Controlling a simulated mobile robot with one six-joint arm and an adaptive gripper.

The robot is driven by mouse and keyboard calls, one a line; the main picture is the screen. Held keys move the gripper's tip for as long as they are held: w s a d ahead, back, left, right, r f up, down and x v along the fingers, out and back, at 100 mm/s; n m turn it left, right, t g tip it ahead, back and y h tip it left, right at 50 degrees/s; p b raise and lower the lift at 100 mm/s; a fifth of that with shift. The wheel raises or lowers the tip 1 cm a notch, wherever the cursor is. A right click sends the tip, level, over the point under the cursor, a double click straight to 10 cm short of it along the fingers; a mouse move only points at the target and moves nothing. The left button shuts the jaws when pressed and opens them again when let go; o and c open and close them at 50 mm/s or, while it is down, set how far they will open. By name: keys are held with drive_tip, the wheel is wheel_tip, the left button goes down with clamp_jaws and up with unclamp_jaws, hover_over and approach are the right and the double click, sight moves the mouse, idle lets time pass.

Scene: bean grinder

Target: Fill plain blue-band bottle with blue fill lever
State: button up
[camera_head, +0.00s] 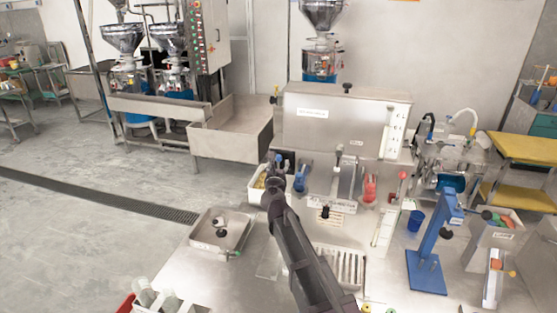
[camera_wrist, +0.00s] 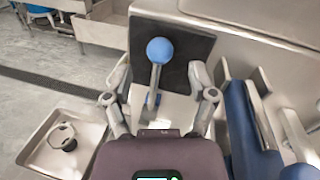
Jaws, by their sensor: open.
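The blue fill lever shows in the wrist view as a blue ball knob (camera_wrist: 160,50) on a pale stem, in front of a dark square panel (camera_wrist: 185,40). My gripper (camera_wrist: 160,88) is open, one finger on each side of the lever stem, with the knob above the gap. I cannot tell whether either finger touches it. In the head view my gripper (camera_head: 275,172) is at the left front of the steel machine (camera_head: 330,110), beside a blue fitting (camera_head: 300,180). I cannot make out the plain blue-band bottle; its place under the lever is hidden.
A square steel tray (camera_head: 205,243) with a small dark-topped item is to the left. A red fitting (camera_head: 370,188), a blue cup (camera_head: 416,220) and a blue press stand (camera_head: 428,272) are to the right. Pale bottles (camera_head: 145,290) stand at the near left.

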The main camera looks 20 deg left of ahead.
sight(278, 161)
drive_tip(key=shift+x, duration=2.1)
clamp_jaws()
